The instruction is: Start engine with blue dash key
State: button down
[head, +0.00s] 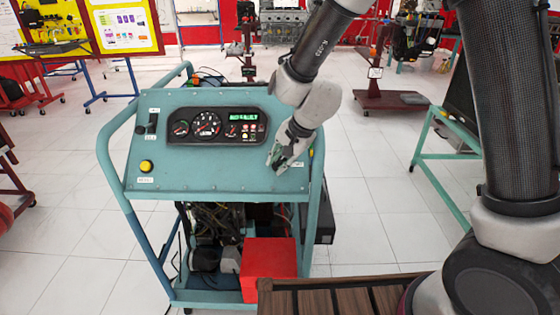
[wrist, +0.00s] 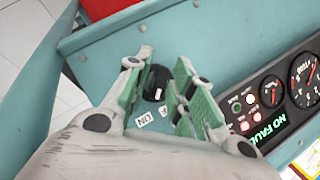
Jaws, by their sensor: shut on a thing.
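The engine trainer's blue-teal dash panel (head: 220,175) faces me in the head view, and its surface (wrist: 220,35) fills much of the wrist view. The dash key (wrist: 156,80) shows as a dark knob with a pale pointer mark, set in the panel between my fingers. In the head view my gripper (head: 278,162) is at the panel's right side and hides the key.
The gauge cluster (head: 217,127) is left of my gripper, with a lit green display. A yellow button (head: 146,166) and a black switch (head: 153,121) are at the panel's left. A red box (head: 268,262) sits below. A brown slatted surface (head: 340,298) is in front.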

jog(key=n+g+h, duration=0.1)
jog(key=n+h, duration=0.1)
jog(key=n, duration=0.2)
jog(key=shift+n+g+h, duration=0.3)
jog(key=shift+n+h, duration=0.8)
jog(key=shift+n, duration=0.4)
jog(key=c, duration=1.5)
grip_release()
jog(key=r, duration=0.4)
jog(key=s+r, duration=0.1)
jog(key=r, duration=0.3)
jog(key=s+r, duration=0.1)
jog(key=r, duration=0.2)
jog(key=shift+a+r, duration=0.15)
jog(key=shift+r, duration=0.25)
